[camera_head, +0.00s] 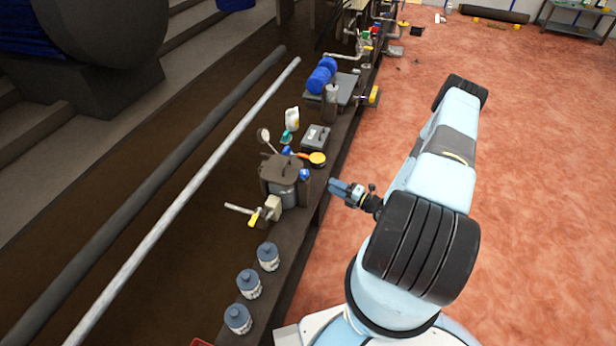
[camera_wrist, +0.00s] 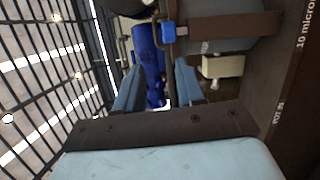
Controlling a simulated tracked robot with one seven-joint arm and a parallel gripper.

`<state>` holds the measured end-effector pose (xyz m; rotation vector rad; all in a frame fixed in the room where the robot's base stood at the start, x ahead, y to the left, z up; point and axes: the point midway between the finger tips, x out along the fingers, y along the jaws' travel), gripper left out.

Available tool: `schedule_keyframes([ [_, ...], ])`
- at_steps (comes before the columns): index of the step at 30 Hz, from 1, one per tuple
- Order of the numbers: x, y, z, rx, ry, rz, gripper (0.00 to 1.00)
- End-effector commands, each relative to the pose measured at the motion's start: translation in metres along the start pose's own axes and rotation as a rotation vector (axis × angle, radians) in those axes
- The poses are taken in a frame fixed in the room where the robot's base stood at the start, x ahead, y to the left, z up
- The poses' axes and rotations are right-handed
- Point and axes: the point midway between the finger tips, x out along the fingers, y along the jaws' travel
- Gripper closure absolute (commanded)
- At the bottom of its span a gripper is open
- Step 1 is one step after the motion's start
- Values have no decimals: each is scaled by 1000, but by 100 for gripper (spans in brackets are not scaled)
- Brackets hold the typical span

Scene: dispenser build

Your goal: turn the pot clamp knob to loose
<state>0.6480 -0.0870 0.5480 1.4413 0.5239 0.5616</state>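The pot (camera_head: 284,190), grey with a dark lid and handle, stands in a dark frame on the long bench. A small blue knob (camera_head: 304,174) sits at the frame's right side, facing my gripper. In the wrist view the blue knob (camera_wrist: 168,33) is at the end of a dark clamp band (camera_wrist: 235,25) across the grey pot. My gripper (camera_head: 335,187) is beside the bench, right of the pot and apart from the knob. In the wrist view its two blue fingers (camera_wrist: 158,88) are spread with nothing gripped between them. The knob lies beyond the fingertips, above them in the picture.
Several grey-blue jars (camera_head: 249,283) stand nearer on the bench. A yellow-handled valve (camera_head: 256,218) and cream box (camera_head: 273,207) are beside the pot. A grey box (camera_head: 315,137) and blue motor (camera_head: 321,75) lie farther along.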

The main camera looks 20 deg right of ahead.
Motion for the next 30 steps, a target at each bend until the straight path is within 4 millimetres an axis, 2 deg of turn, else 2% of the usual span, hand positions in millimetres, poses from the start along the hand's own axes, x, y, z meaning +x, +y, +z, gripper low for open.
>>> schedule_keyframes([
  [3, -4, -14, -4, 46, -40, -3, 62],
  [6, -4, -18, -5, 62, -53, -4, 62],
  [11, 9, -19, -5, 65, -54, -4, 62],
  [30, 113, -19, 1, 62, -53, -3, 62],
])
